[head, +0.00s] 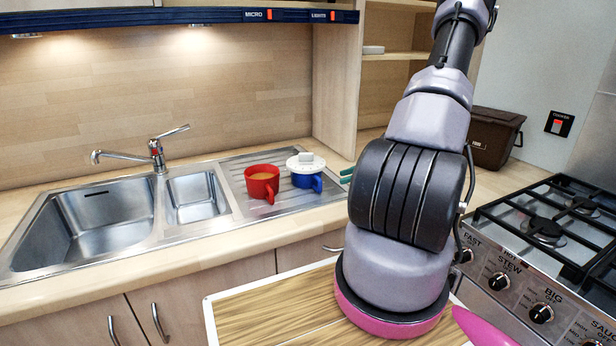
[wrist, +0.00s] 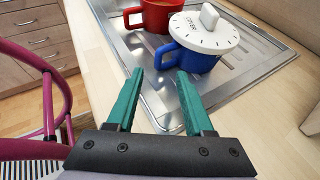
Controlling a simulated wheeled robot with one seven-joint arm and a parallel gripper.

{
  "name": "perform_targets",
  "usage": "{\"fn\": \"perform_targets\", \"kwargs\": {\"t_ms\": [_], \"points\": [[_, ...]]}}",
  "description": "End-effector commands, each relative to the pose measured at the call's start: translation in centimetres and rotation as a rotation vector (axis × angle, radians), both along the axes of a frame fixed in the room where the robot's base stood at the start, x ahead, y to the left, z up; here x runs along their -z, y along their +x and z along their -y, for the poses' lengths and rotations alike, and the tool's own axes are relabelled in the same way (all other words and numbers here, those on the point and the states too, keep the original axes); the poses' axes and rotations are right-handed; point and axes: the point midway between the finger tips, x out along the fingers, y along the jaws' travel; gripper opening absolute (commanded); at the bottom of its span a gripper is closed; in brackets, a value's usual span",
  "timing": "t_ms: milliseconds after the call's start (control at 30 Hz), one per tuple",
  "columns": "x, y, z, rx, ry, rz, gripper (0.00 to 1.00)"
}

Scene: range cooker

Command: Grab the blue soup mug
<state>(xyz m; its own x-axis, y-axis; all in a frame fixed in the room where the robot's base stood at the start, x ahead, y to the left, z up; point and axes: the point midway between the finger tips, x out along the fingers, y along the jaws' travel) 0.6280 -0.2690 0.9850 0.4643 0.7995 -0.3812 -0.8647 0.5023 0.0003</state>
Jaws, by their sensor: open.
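The blue soup mug (head: 307,183) stands upright on the sink's ribbed drainer, with a white lid (head: 306,163) on top. In the wrist view the blue mug (wrist: 194,62) is just beyond my gripper, with its handle toward the fingers. My gripper (wrist: 158,75) has two green fingers spread apart with nothing between them. The fingertips are short of the mug and seem not to touch it. In the head view my arm hides most of the gripper; a green finger (head: 347,171) shows right of the mug.
A red mug (head: 262,183) with tan contents stands left of the blue mug. The steel sink (head: 85,222) and tap (head: 157,154) are further left. A gas hob (head: 545,232) is at right, and a brown box (head: 495,137) stands behind my arm.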

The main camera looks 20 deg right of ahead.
Motion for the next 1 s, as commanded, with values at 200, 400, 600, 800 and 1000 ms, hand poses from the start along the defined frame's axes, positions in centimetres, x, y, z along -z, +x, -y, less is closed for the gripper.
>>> {"fn": "perform_targets", "kwargs": {"t_ms": [200, 400, 600, 800, 1000], "points": [[1.0, 1.2, -2.2, -0.002, 0.0, -0.001, 0.52], [1.9, 2.0, -3.9, -0.003, 0.002, -0.003, 0.52], [2.9, 3.2, -6.1, -0.003, -0.001, -0.001, 0.52], [3.2, 3.5, -6.6, 0.0, -0.002, 0.0, 0.52], [3.2, 3.5, -6.5, 0.0, -0.002, 0.0, 0.18]]}}
